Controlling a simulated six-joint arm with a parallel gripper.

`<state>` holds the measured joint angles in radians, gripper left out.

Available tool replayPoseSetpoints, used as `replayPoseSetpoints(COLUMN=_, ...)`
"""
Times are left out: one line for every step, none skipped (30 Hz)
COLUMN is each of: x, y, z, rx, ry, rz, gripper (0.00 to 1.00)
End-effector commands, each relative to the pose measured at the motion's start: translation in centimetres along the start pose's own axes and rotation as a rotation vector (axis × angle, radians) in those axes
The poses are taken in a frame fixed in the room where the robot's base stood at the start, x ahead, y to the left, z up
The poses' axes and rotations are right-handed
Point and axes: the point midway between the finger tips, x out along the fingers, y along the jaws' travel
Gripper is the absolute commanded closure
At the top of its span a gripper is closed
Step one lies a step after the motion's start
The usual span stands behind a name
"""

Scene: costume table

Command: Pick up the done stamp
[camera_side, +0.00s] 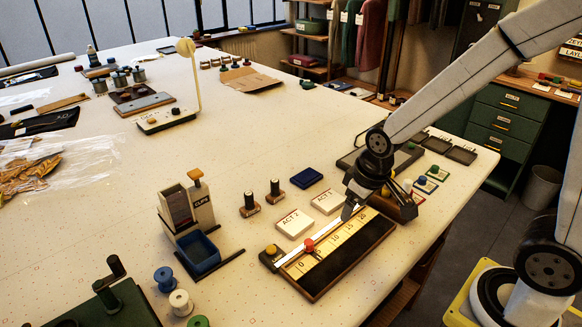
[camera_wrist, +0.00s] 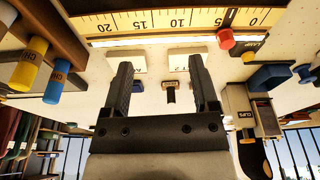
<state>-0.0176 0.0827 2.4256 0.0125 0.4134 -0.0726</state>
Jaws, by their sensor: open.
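Two small stamps with dark handles and brown bases stand upright on the table in the side view, a left one (camera_side: 249,205) and a right one (camera_side: 275,192). I cannot read which is the done stamp. In the wrist view one stamp (camera_wrist: 170,92) shows between my fingers, farther off; the other seems mostly hidden by the right finger. My gripper (camera_side: 349,211) is open and empty, low over the ruler board, to the right of the stamps and apart from them. Its two dark fingers also show in the wrist view (camera_wrist: 160,65).
Two white blocks, ACT 2 (camera_side: 294,223) and ACT 1 (camera_side: 327,201), lie between my gripper and the stamps. A ruler board (camera_side: 325,272) with a red slider (camera_side: 309,244) is below. A blue pad (camera_side: 307,177) and the clips dispenser (camera_side: 187,208) stand near the stamps.

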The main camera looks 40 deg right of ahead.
Motion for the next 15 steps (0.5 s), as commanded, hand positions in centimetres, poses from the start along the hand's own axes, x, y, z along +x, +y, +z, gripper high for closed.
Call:
replayPoseSetpoints(x=0.1, y=-0.2, z=-1.3, rx=-0.023, ry=-0.004, rz=-0.003, gripper=0.23)
replayPoseSetpoints(x=0.2, y=-0.2, z=-2.0, rx=-0.039, ry=-0.006, rz=-0.005, gripper=0.23)
replayPoseSetpoints(x=0.2, y=-0.4, z=-3.0, rx=-0.06, ry=-0.01, rz=-0.009, gripper=0.23)
replayPoseSetpoints(x=0.3, y=-0.5, z=-3.8, rx=-0.079, ry=-0.012, rz=-0.011, gripper=0.23)
replayPoseSetpoints(x=0.4, y=-0.7, z=-4.6, rx=-0.096, ry=-0.015, rz=-0.014, gripper=0.23)
replayPoseSetpoints(x=0.5, y=-0.9, z=-5.7, rx=-0.121, ry=-0.017, rz=-0.017, gripper=0.23)
replayPoseSetpoints(x=0.6, y=-1.0, z=-6.5, rx=-0.138, ry=-0.021, rz=-0.02, gripper=0.23)
replayPoseSetpoints(x=0.7, y=-1.2, z=-7.3, rx=-0.156, ry=-0.022, rz=-0.023, gripper=0.23)
replayPoseSetpoints(x=0.8, y=-1.4, z=-8.3, rx=-0.179, ry=-0.026, rz=-0.027, gripper=0.23)
replayPoseSetpoints(x=0.9, y=-1.6, z=-9.0, rx=-0.196, ry=-0.027, rz=-0.03, gripper=0.23)
replayPoseSetpoints(x=1.0, y=-1.7, z=-9.8, rx=-0.214, ry=-0.03, rz=-0.034, gripper=0.23)
replayPoseSetpoints(x=1.1, y=-2.0, z=-10.8, rx=-0.237, ry=-0.032, rz=-0.038, gripper=0.23)
replayPoseSetpoints(x=1.2, y=-2.2, z=-11.5, rx=-0.257, ry=-0.035, rz=-0.042, gripper=0.23)
replayPoseSetpoints(x=1.3, y=-2.4, z=-12.2, rx=-0.274, ry=-0.036, rz=-0.045, gripper=0.23)
replayPoseSetpoints(x=1.5, y=-2.7, z=-13.1, rx=-0.298, ry=-0.04, rz=-0.05, gripper=0.23)
